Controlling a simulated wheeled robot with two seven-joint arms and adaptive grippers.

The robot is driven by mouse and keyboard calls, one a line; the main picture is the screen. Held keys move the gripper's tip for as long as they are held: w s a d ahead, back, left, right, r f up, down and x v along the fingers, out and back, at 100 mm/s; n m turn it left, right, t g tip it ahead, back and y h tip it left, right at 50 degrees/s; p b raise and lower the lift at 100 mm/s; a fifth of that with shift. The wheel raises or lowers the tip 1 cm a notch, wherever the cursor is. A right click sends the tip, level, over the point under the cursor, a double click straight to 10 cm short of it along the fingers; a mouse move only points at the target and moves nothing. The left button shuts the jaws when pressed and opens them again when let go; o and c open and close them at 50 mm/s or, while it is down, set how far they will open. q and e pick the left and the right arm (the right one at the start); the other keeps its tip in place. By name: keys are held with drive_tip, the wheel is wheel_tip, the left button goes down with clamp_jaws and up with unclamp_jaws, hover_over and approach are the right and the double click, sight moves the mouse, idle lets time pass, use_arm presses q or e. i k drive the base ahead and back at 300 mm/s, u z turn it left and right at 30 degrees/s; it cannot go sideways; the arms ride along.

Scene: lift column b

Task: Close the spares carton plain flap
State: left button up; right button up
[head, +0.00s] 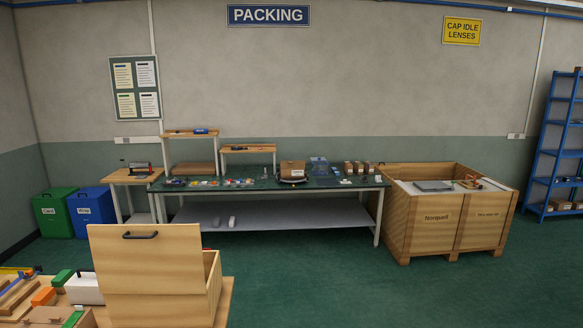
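No carton marked as spares can be read at this distance. A small brown carton (292,169) stands on the far green packing bench (225,184), towards its right half. Its flaps are too small to make out. Several smaller brown boxes (360,168) stand in a row to its right. Neither of my grippers is in view, and no arm shows.
In the foreground a wooden box (213,285) with a raised, black-handled lid (140,275) stands on a cluttered table (228,290). A large open wooden crate (432,222) stands right of the bench. Green floor (330,285) lies clear before the bench. Blue shelving (548,155) is far right.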

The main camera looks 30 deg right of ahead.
sight(285, 164)
drive_tip(key=z, duration=0.35)
drive_tip(key=k, duration=0.45)
drive_tip(key=z, duration=0.85)
drive_tip(key=i, duration=2.5)
drive_tip(key=z, duration=0.2)
drive_tip(key=i, duration=4.3)
